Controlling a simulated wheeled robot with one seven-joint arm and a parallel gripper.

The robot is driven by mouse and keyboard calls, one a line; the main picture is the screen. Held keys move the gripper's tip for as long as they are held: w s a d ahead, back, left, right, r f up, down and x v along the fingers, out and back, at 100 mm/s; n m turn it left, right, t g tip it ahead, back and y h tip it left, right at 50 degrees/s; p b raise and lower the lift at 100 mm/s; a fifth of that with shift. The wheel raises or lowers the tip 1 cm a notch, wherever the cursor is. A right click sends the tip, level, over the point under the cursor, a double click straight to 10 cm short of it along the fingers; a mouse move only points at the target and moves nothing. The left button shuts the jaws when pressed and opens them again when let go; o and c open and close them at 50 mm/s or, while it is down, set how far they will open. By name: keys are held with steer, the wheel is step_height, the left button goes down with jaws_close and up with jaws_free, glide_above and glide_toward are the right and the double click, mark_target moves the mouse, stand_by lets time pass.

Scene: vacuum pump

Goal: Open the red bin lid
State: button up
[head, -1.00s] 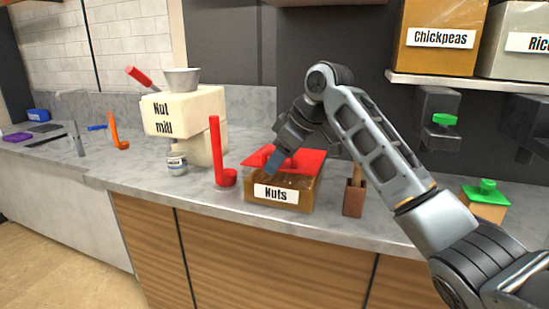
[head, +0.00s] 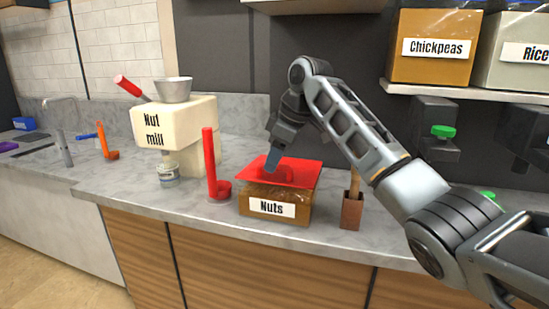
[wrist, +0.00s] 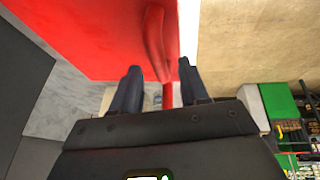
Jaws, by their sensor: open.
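The red bin lid (head: 296,174) lies on top of the clear brown bin labelled Nuts (head: 300,207) on the counter. I cannot tell whether it sits fully flush. My gripper (head: 270,168) points down at the lid's raised red handle. In the wrist view, my gripper (wrist: 160,85) has its two dark fingers apart, and the red handle (wrist: 158,35) runs in between them. The red lid (wrist: 85,35) fills the upper left there. Whether either finger touches the handle is unclear.
A red scoop (head: 211,170) stands close left of the bin, and a brown holder (head: 352,210) stands close right. The nut mill (head: 175,122) is behind to the left. A shelf (head: 450,91) with the Chickpeas bin (head: 433,65) hangs above right.

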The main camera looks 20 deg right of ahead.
steer(key=shift+w+f, duration=0.1)
steer(key=shift+f, duration=0.25)
steer(key=shift+c, duration=0.3)
steer(key=shift+a, duration=0.1)
jaws_close()
